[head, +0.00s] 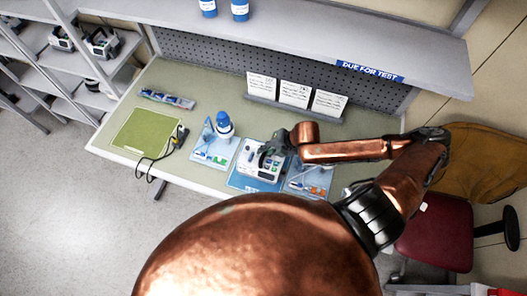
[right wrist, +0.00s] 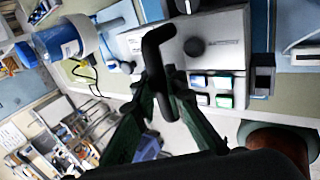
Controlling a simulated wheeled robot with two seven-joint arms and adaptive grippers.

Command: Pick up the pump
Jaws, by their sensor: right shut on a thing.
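The pump (head: 251,166), a white-grey box with a dark handle, is at the blue mat (head: 245,184) on the bench. My right gripper (head: 275,146) reaches it from the right and is shut on its handle. In the right wrist view my gripper (right wrist: 166,88) has its two fingers around the black handle (right wrist: 157,60); the pump's body (right wrist: 226,45) with green and blue keys is beside it. I cannot tell whether the pump touches the mat. My left gripper is not in view.
A blue-and-white bottle (head: 224,125) stands on a tray (head: 202,153) left of the pump. Another tray (head: 318,190) with small items lies right. A green mat (head: 143,131) and a black cable (head: 166,153) lie further left. An overhead shelf (head: 300,40) runs behind.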

